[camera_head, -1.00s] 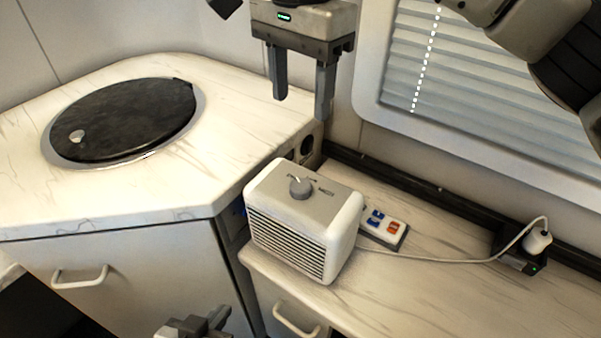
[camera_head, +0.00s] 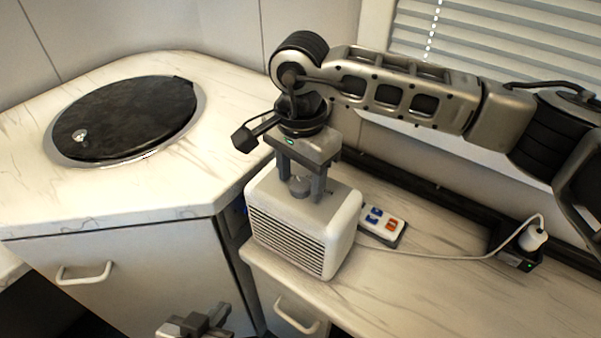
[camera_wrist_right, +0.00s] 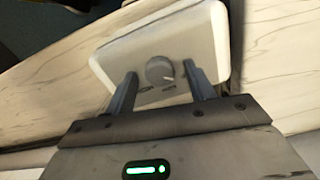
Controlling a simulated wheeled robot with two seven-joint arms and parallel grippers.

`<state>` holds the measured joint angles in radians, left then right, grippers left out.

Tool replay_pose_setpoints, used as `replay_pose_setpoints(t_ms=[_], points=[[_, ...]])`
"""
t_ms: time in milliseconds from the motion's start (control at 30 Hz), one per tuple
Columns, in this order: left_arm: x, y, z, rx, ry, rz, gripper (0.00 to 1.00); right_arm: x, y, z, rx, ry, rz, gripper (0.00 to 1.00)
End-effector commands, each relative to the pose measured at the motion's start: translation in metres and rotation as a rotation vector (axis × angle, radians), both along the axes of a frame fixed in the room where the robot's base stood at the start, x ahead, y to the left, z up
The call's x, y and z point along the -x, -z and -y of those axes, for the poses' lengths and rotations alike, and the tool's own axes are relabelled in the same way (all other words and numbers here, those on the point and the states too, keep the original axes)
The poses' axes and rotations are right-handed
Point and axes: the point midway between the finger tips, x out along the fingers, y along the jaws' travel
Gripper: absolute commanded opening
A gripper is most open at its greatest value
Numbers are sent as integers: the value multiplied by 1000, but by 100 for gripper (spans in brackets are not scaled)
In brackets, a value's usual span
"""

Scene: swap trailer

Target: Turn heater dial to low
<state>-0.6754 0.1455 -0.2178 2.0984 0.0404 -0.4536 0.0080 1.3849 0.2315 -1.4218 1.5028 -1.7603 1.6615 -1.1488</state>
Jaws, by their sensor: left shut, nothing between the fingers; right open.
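The white heater (camera_head: 300,230) stands on the lower counter, its slatted grille facing front-left. Its round grey dial (camera_head: 299,187) is on the top face. My right gripper (camera_head: 299,197) points down over the heater, open, with one finger on each side of the dial. In the right wrist view the heater (camera_wrist_right: 205,40) and dial (camera_wrist_right: 159,70) also show, the dial between and slightly beyond the fingertips (camera_wrist_right: 160,80). I cannot tell whether the fingers touch the dial. Its markings are partly hidden. My left gripper (camera_head: 205,322) is shut and empty at the bottom edge, below the heater.
A remote-like panel with coloured buttons (camera_head: 381,224) lies right of the heater. A white cord runs to a plug (camera_head: 533,238) in a black socket block (camera_head: 514,256). A higher counter (camera_head: 215,130) with a round black lid (camera_head: 125,115) is at left. Window blinds are behind my right arm.

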Motion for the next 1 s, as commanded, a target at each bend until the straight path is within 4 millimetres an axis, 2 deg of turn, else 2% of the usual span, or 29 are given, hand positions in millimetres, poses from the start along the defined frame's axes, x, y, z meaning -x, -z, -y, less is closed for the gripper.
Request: replay_pose_setpoints(t_ms=[267,400,433,767,1000], points=[[-1,0,0,-1,1,1,0,0,2,0,1,1,-1,54],[-1,0,0,-1,1,1,0,0,2,0,1,1,-1,15],[-1,0,0,-1,1,1,0,0,2,0,1,1,-1,9],[-1,4,0,3,0,1,0,0,2,0,1,30,-1,9],[-3,12,2,21,-2,10,0,0,4,0,1,154,0,9]])
